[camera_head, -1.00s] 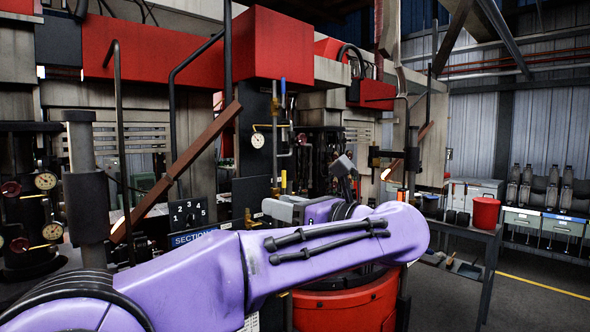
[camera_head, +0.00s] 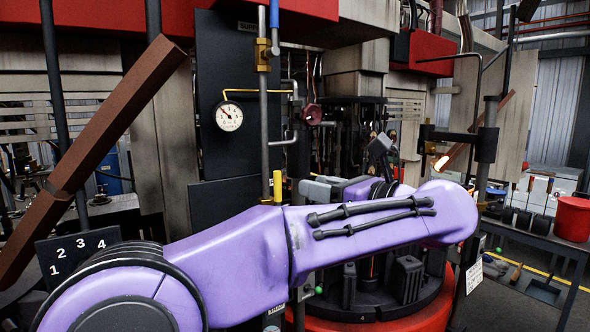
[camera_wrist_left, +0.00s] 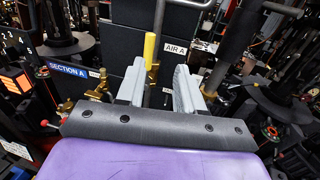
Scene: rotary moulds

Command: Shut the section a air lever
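The section A air lever (camera_wrist_left: 150,48) is a yellow handle on a brass valve, standing upright beside the "AIR A" label (camera_wrist_left: 175,48) in the left wrist view. It also shows in the head view (camera_head: 277,186), close to the vertical grey pipe. My left gripper (camera_wrist_left: 160,72) is open, its two grey fingers apart. The lever appears between them in the picture, nearer the left finger; I cannot tell whether they touch. In the head view my left gripper (camera_head: 318,188) is just right of the lever, partly hidden by my purple arm. My right gripper is not in view.
A blue handle (camera_head: 274,14) sits higher on the pipe. A pressure gauge (camera_head: 229,116) hangs left of the pipe on the dark panel. A brown slanted beam (camera_head: 90,150) stands at the left. The round mould table (camera_head: 400,312) is below my arm.

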